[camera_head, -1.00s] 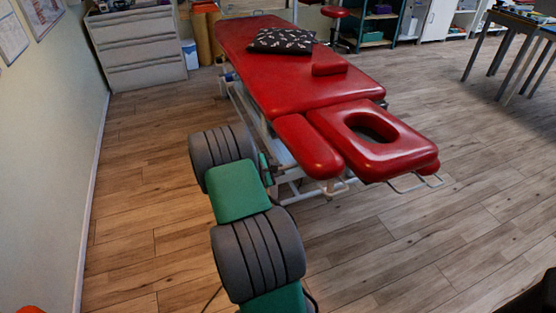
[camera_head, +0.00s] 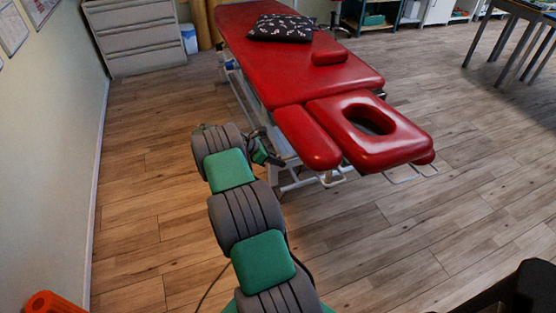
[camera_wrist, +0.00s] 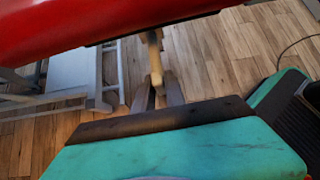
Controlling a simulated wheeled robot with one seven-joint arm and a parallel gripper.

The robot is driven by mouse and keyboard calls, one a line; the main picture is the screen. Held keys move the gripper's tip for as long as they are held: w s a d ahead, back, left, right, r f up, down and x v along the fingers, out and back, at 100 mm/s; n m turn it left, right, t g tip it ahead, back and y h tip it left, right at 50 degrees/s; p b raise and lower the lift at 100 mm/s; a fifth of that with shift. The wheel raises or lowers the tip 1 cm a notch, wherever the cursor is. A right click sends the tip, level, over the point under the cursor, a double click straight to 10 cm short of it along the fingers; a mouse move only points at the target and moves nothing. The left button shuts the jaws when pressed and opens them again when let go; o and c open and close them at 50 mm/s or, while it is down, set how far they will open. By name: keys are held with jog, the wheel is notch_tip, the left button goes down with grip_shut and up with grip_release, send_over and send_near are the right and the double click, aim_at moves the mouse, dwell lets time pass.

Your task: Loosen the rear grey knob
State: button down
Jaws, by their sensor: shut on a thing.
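The red treatment table (camera_head: 300,80) stands ahead, its headrest with a face hole towards me. The knob's true colour is hard to tell in this light. In the head view my wrist is beside the table's left side, near the white frame (camera_head: 290,180). The fingertips and knob are too small or hidden there.
A black patterned cushion (camera_head: 281,27) and a small red bolster (camera_head: 330,57) lie on the table. A grey drawer cabinet (camera_head: 135,38) stands back left, a desk (camera_head: 520,15) back right. An orange object (camera_head: 50,303) is at bottom left. Wooden floor is clear around the table.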

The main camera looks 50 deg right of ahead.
dwell(0.5)
jog(key=c, duration=1.5)
grip_release()
jog(key=shift+o, duration=0.2)
jog(key=v, duration=0.7)
jog(key=shift+w+a+r, duration=0.2)
jog(key=shift+r, duration=0.05)
